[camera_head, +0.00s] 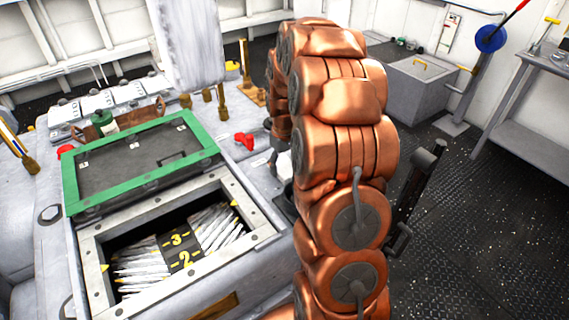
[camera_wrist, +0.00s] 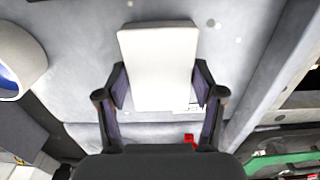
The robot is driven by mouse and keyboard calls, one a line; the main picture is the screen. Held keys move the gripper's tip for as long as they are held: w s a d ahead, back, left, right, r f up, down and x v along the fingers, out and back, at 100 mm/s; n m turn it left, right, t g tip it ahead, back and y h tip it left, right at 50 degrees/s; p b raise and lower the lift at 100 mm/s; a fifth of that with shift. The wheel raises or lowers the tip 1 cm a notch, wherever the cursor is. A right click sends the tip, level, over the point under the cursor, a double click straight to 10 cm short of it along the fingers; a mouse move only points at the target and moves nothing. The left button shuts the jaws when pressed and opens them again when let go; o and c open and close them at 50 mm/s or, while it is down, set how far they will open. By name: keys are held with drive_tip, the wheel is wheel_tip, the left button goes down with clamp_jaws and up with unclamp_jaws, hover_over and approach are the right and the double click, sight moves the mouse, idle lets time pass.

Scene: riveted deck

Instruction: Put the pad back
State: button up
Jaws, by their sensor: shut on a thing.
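A pale cream, flat rectangular pad (camera_wrist: 158,55) is between the two dark fingers of my gripper (camera_wrist: 160,88) in the wrist view. The fingers are shut on its sides, and the pad reaches out beyond the fingertips. Grey metal surface lies behind it; I cannot tell whether the pad touches it. In the head view my copper arm hides the gripper. A small whitish patch shows at the arm's left edge there, but I cannot tell whether it is the pad.
An open hatch (camera_head: 95,262) with white slats and a yellow-marked dark strip is at the lower left. Its green-framed lid (camera_head: 72,194) lies behind it. A red knob (camera_head: 244,140) stands near the arm. A grey chest (camera_head: 412,95) and open deck are at right.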

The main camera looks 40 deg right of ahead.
sight(285, 166)
drive_tip(key=shift+f, duration=0.15)
drive_tip(key=o, duration=1.1)
wheel_tip(285, 166, up, 12)
drive_tip(key=shift+r+b, duration=0.2)
drive_tip(key=shift+b, duration=0.1)
idle(0.3)
